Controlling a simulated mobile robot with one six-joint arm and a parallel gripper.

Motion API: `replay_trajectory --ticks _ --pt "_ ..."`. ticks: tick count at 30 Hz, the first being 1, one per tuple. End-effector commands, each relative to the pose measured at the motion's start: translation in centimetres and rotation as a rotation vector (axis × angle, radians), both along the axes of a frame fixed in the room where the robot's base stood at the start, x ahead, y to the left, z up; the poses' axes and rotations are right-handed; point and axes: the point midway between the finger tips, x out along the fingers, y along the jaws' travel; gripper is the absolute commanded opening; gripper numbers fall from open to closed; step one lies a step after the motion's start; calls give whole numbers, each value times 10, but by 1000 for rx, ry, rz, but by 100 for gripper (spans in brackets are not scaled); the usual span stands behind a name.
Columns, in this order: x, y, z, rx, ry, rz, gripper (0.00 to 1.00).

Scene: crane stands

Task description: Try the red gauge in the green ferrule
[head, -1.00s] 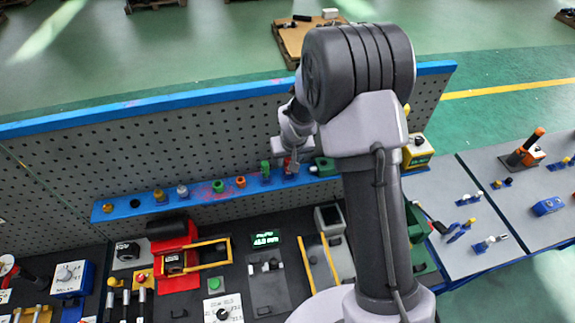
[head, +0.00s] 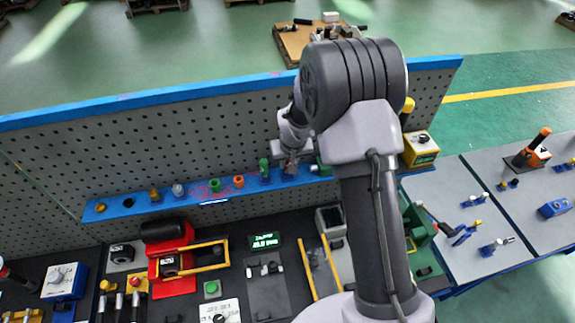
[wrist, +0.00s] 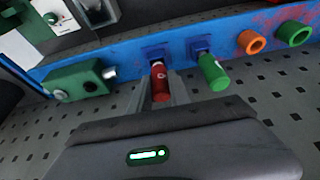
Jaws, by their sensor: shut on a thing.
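The red gauge (wrist: 161,84) is between the fingers of my gripper (wrist: 160,97), which is shut on it. Its far end points at a blue block (wrist: 155,52) on the blue shelf; I cannot tell whether it is still seated there. The green ferrule (wrist: 293,34) is a hollow ring on the same shelf, right of the orange ferrule in the wrist view. In the head view the green ferrule (head: 215,185) is left of my gripper (head: 290,168). The gauge is mostly hidden by the gripper in the head view.
A green-handled gauge (wrist: 213,72) stands in a blue block close beside the red one. The orange ferrule (wrist: 250,42) is between it and the green ferrule. A green box with knobs (wrist: 78,82) is on the other side. A perforated panel (head: 230,135) rises behind the shelf (head: 195,205).

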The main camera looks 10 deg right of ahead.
Motion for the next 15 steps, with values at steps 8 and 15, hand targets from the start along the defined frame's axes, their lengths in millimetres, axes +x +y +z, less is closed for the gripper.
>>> replay_trajectory --ticks 8,15 --pt "1 0 14 0 -2 0 0" --pt "0 0 31 0 -1 0 0"
